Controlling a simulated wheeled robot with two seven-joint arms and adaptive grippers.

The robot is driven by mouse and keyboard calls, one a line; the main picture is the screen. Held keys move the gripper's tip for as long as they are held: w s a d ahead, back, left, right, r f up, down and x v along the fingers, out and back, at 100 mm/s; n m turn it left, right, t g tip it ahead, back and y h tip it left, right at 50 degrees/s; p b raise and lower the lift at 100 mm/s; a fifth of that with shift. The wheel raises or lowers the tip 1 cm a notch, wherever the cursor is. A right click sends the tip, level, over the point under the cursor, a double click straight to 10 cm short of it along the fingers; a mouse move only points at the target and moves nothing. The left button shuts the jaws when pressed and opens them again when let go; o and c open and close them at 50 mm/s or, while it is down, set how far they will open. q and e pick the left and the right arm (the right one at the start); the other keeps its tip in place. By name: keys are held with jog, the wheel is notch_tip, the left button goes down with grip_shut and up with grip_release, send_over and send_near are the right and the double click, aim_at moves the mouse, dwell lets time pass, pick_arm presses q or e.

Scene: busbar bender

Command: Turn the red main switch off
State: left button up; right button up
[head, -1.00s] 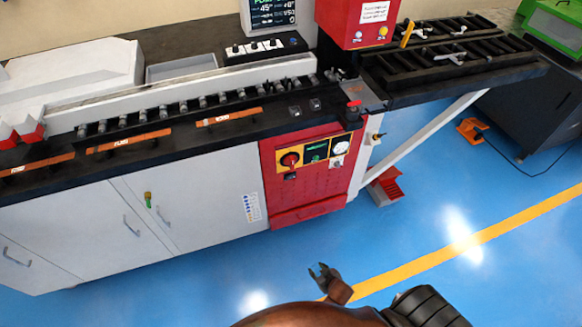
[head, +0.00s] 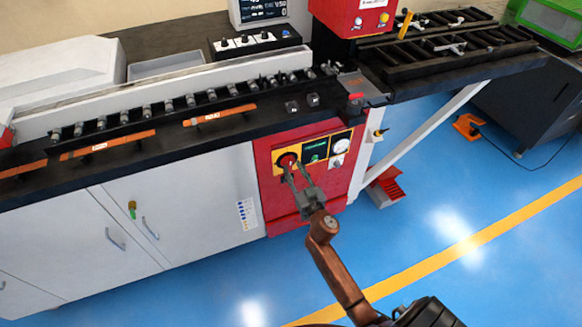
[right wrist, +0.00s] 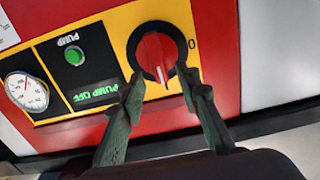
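The red main switch (head: 287,159) is a round rotary knob on a yellow plate of the machine's red front panel. In the right wrist view, which is upside down, the red knob (right wrist: 153,52) shows a white pointer line aimed at the picture's bottom; a "0" mark sits to its right. My right gripper (head: 291,174) is at the panel, just in front of the knob. In the wrist view my right gripper (right wrist: 162,84) has its fingers spread, one tip on each side of the knob's lower part. Whether they touch it, I cannot tell. My left gripper is out of view.
Beside the switch are a green "PUMP OFF" display (right wrist: 97,94), a green pump button (right wrist: 74,55) and a round gauge (right wrist: 27,91). The black worktop (head: 228,113) overhangs the panel. A red foot pedal (head: 387,190) stands on the floor at right. The blue floor in front is open.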

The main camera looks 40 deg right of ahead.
aim_at(289, 164)
jog(key=shift+x, duration=1.2)
jog(key=shift+c, duration=0.5)
grip_shut()
